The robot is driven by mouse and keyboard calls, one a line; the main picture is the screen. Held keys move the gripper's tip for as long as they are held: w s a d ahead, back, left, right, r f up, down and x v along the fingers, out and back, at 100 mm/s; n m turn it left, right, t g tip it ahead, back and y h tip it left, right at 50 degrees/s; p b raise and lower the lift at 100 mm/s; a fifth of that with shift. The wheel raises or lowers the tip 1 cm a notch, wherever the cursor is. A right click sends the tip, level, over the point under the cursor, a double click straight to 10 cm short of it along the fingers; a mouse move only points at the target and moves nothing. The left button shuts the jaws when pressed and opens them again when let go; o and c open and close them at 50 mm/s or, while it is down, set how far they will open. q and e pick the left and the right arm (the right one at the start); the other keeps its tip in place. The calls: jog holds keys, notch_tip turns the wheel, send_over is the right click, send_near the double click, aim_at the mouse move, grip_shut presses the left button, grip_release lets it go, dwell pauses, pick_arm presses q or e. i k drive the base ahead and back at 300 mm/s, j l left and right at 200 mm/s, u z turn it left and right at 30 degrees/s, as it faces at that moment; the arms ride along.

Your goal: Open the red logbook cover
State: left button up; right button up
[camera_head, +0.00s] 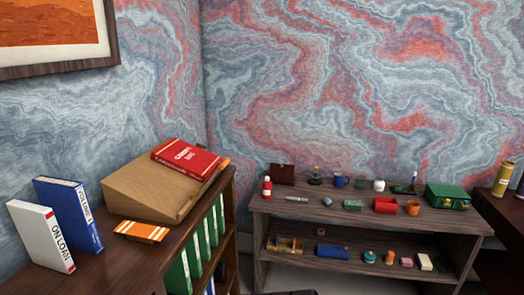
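The red logbook (186,158) lies on the upper part of a sloped wooden stand (142,190) at the left. Its cover is shut, with pale lettering on top and light page edges along the near side. An orange item (225,163) shows just beyond its right edge, partly hidden. Neither of my grippers is in view.
A white book (42,236) and a blue book (70,214) stand left of the wooden stand. An orange striped item (141,231) lies in front of it. Green binders (195,251) fill the shelf below. A two-level shelf (350,223) at the right holds many small objects.

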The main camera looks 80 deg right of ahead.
aim_at(192, 158)
jog(key=z, duration=2.05)
jog(key=i+l+u, duration=0.25)
jog(key=u, duration=0.25)
jog(key=i+l+u, duration=0.2)
jog(key=l+u, duration=0.3)
jog(key=j, duration=0.1)
